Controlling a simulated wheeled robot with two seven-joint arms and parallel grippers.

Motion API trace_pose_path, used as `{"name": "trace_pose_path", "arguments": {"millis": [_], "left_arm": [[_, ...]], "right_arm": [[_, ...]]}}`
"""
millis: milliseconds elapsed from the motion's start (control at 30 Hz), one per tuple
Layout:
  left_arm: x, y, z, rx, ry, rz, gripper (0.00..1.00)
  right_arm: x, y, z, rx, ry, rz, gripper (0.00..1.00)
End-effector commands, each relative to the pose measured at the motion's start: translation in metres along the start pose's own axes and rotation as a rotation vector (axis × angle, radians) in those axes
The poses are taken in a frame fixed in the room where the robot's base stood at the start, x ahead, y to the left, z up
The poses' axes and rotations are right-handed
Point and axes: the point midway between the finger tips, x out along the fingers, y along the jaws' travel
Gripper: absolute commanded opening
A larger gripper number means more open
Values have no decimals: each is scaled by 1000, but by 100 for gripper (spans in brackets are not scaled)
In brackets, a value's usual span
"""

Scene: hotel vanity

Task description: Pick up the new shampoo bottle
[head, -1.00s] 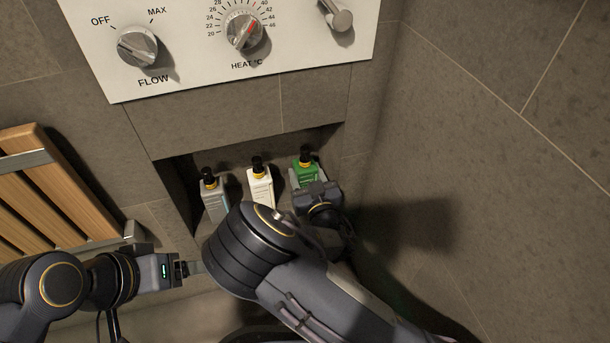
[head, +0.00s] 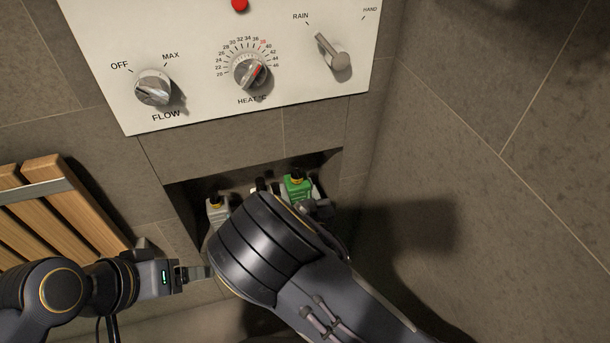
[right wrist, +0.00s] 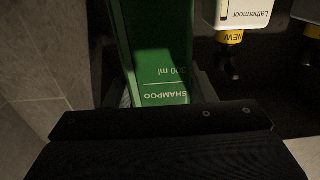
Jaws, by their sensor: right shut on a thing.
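The green bottle (head: 299,188) with a yellow collar is in the right part of the wall niche in the head view. In the right wrist view the green bottle (right wrist: 158,50) shows the word SHAMPOO, upside down. My right gripper (head: 318,207) is shut on it, with its fingers (right wrist: 162,92) on either side of the body. My right forearm hides much of the niche. The white bottle (right wrist: 244,14) beside it reads Lathermoor and has a yellow collar marked NEW. My left gripper (head: 197,272) is below the niche at left; its jaw gap is unclear.
A grey bottle (head: 217,211) stands at the niche's left. A white control panel (head: 205,50) with knobs and a lever is above. A slatted wooden seat (head: 62,205) is at left. A tiled wall (head: 500,200) bounds the right.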

Motion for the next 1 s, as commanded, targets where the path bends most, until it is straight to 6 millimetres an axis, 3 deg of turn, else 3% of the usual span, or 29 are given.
{"name": "trace_pose_path", "arguments": {"millis": [300,500,700,1000], "left_arm": [[-13,6,-7,0,0,0,72],[-17,8,-9,0,0,0,72],[-19,8,-9,0,0,0,72],[-19,8,-9,0,0,0,72]], "right_arm": [[-66,-55,-2,-1,-1,-6,16],[-97,-80,-2,-2,1,-4,16],[-112,-92,-1,-1,2,-1,16],[-114,-94,0,-1,2,1,16]]}}
